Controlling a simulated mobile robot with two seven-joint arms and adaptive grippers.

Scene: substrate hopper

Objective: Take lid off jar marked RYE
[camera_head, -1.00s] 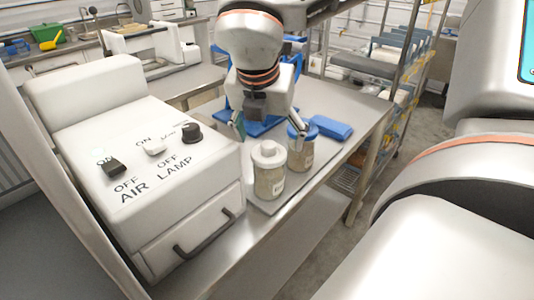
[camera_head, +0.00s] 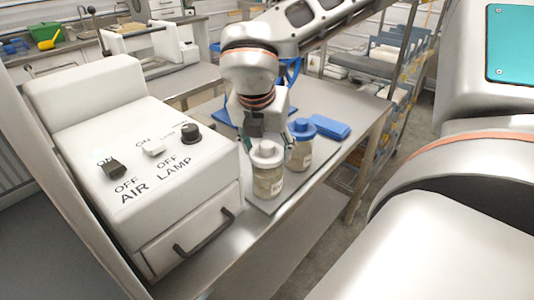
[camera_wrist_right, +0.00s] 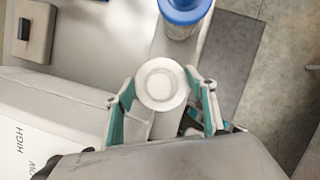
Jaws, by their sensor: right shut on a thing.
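A glass jar (camera_head: 268,182) with a white knobbed lid (camera_head: 266,152) stands upright on the metal table. A second jar (camera_head: 299,155) with a blue lid (camera_head: 301,127) stands just behind it to the right. The jars' labels are too small to read. My right gripper (camera_head: 267,145) is at the white lid, coming from behind. In the right wrist view, its two fingers (camera_wrist_right: 160,100) are on either side of the round white lid (camera_wrist_right: 160,84), shut on it. The lid appears to sit on its jar. My left gripper is not in view.
A white machine (camera_head: 150,165) with switches and a drawer handle stands close to the left of the jars. A blue block (camera_head: 329,127) lies to the right of the blue-lidded jar. The table's front edge is near the jars.

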